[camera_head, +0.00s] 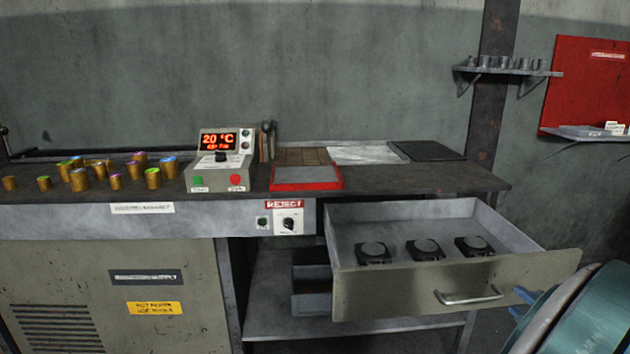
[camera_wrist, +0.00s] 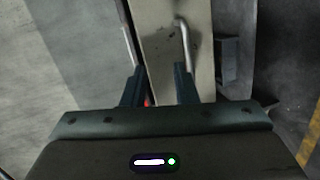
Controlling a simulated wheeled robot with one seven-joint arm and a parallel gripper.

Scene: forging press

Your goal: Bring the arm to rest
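My gripper (camera_wrist: 160,72) shows in the wrist view with its two dark fingers apart and a gap between them. It is open, and I see nothing held. Beyond the fingertips is the metal front of the open drawer (camera_wrist: 160,30) with its bar handle (camera_wrist: 186,42), close to the right finger. I cannot tell whether the finger touches the handle. In the head view, part of my arm enters at the lower right, beside the drawer front (camera_head: 390,292) and its handle (camera_head: 468,297).
The drawer stands pulled out and holds three dark blocks with round tops (camera_head: 425,249). The bench top (camera_head: 400,178) carries a control box (camera_head: 219,170), a red-rimmed tray (camera_head: 305,185) and several brass cylinders (camera_head: 115,181). A wall shelf (camera_head: 508,71) and a red panel (camera_head: 590,85) are at right.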

